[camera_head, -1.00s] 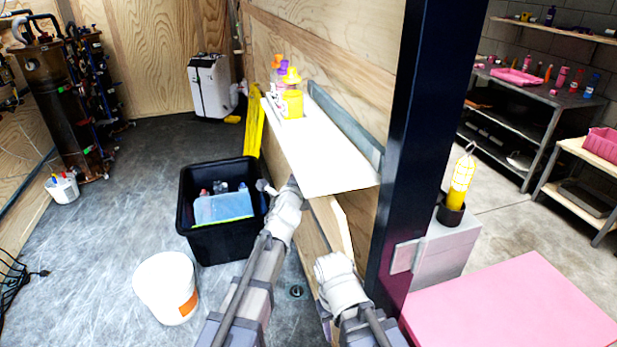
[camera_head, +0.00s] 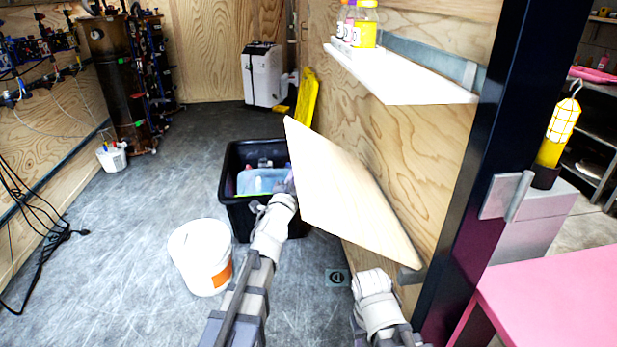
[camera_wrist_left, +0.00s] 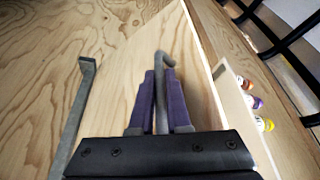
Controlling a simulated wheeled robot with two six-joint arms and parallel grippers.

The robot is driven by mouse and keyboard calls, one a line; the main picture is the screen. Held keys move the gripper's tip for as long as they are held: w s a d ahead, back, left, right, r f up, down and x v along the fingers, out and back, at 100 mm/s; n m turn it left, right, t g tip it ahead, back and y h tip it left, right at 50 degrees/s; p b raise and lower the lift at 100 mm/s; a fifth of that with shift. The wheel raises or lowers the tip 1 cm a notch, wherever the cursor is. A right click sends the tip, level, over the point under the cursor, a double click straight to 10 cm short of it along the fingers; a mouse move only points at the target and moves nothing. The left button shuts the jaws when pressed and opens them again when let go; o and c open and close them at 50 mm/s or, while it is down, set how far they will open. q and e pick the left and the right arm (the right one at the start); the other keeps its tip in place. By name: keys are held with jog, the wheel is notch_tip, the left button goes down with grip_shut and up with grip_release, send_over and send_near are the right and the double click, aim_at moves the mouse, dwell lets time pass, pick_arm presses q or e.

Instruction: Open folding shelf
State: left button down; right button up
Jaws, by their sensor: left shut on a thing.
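The folding shelf is a light wooden board (camera_head: 345,195) hinged on the plywood wall, slanting outward and down in the head view. A grey metal bracket (camera_head: 410,275) shows at its lower right corner. In the left wrist view, the purple fingers of my left gripper (camera_wrist_left: 160,90) are shut on a grey hooked metal bar (camera_wrist_left: 163,60) in front of the wooden board (camera_wrist_left: 195,80). A second grey bar (camera_wrist_left: 75,115) stands to the left. In the head view, my left arm reaches to the board's left edge, and the gripper is largely hidden there. My right arm shows below the board; its fingers are not visible.
A white shelf (camera_head: 400,70) with bottles (camera_head: 362,28) is fixed above the board. A black bin (camera_head: 232,205) and white bucket (camera_head: 200,257) stand on the floor at left. A dark post (camera_head: 500,150) and pink table (camera_head: 560,300) bound the right.

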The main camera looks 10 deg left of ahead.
pick_arm(q)
jog(key=a+f+n+y+b, duration=0.1)
jog(key=f+n+b, duration=0.1)
jog(key=f+b, duration=0.7)
jog(key=s+a+f+n+t+b, duration=0.1)
jog(key=a+f+n+b, duration=0.1)
jog(key=f+b, duration=0.8)
jog(key=shift+f+n+t+y+b, duration=0.2)
jog(key=shift+n+t+y+b, duration=0.15)
jog(key=shift+b, duration=0.4)
jog(key=shift+s+a, duration=0.1)
jog(key=shift+s, duration=0.05)
jog(key=c, duration=0.9)
grip_release()
jog(key=shift+f, duration=0.15)
jog(key=b+v, duration=0.2)
jog(key=v, duration=0.5)
jog(key=shift+s, duration=0.35)
